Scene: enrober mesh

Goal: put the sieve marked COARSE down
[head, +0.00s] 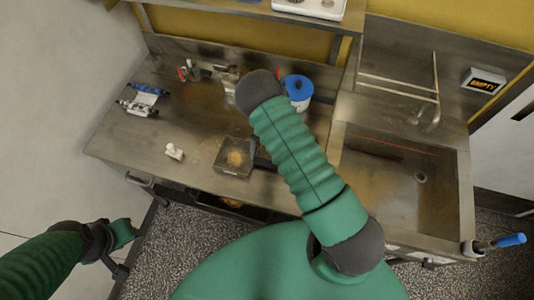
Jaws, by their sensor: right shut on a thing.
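A square, shallow, metal-framed piece (233,170), which looks like the sieve, is at the front middle of the steel worktop. A brown-orange patch shows in its middle. I cannot read any marking on it, or tell whether it touches the worktop. My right gripper (261,158) is mostly hidden behind my green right arm. Only a dark part shows at the square piece's right side, where it appears shut on it. My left gripper (122,268) hangs at the lower left, off the worktop and away from the sieve. Its jaws are too unclear to judge.
A small white object (174,151) stands left of the square piece. A blue-lidded tub (298,92) stands behind my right arm. A sink (400,185) fills the right side. The worktop's left middle is clear.

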